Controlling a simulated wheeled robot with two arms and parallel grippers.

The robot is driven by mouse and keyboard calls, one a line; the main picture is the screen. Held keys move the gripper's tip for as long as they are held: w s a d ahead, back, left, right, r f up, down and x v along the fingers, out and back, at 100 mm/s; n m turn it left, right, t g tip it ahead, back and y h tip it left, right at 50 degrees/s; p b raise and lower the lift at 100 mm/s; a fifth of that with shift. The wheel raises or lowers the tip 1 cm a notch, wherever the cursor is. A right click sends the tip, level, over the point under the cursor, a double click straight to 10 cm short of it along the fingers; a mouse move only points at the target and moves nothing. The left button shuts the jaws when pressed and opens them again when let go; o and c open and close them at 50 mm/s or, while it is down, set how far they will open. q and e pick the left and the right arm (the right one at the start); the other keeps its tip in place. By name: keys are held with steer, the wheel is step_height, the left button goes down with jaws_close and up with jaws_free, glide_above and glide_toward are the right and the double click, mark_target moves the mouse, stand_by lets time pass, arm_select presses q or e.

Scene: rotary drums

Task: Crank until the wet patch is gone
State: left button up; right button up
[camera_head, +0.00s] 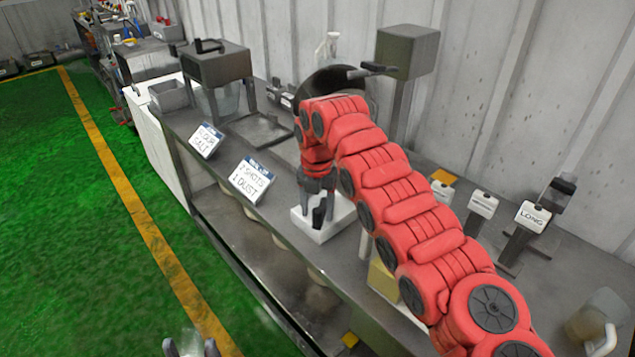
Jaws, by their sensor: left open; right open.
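A dark round drum (325,82) stands at the back of the counter, partly hidden behind my red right arm. A dark crank-like handle (372,70) sticks out at its upper right. My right gripper (318,212) points down over a small white block or tray (335,222) on the counter, its jaws open. I cannot tell whether it touches the tray. My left gripper (190,348) is open and empty at the bottom edge, over the green floor, away from the counter. I cannot make out a wet patch; the drum's inside is hidden.
A grey hopper machine (213,70) stands on the left of the counter. Two signs (205,141) (252,180) stand at the counter's front. A grey box on a post (407,52), labelled levers (532,217) and a jug (597,322) are to the right. The green floor is free.

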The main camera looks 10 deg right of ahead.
step_height(320, 180, up, 8)
steer(key=shift+a+r+p, duration=0.15)
steer(key=shift+p, duration=0.15)
step_height(320, 180, up, 8)
steer(key=p, duration=0.6)
steer(key=shift+p, duration=0.4)
steer(key=shift+f, duration=0.2)
